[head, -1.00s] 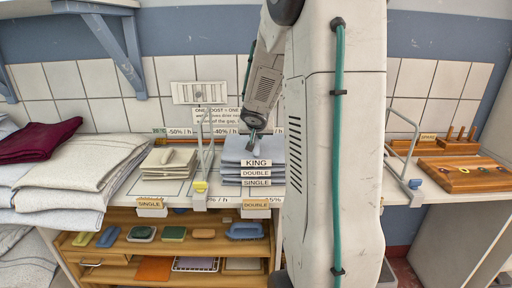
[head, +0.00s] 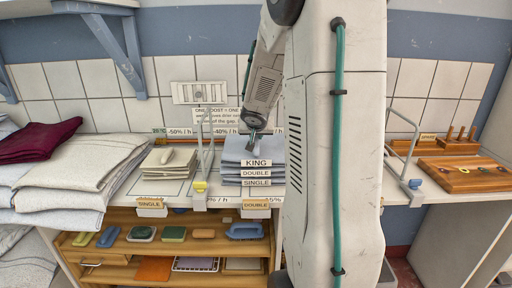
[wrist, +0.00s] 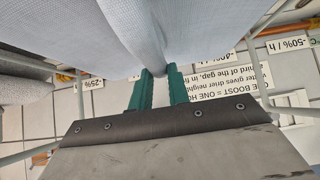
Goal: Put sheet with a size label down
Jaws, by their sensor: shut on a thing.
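A stack of folded blue-grey sheets (head: 232,153) stands on the shelf in the middle of the head view. Its front carries the labels KING (head: 256,163), DOUBLE and SINGLE, one above the other. My gripper (head: 252,146) is at the top of this stack, pointing down. In the wrist view its green fingertips (wrist: 160,82) are shut on a fold of pale blue-grey sheet (wrist: 138,28). The gripped sheet appears to be the top one, with the KING label, lying on the others. My arm hides the right side of the stack.
A beige folded stack (head: 168,164) lies to the left, with a wire divider (head: 205,150) between the stacks. Thick folded linens (head: 75,175) fill the far left. A wooden peg board (head: 465,174) lies right.

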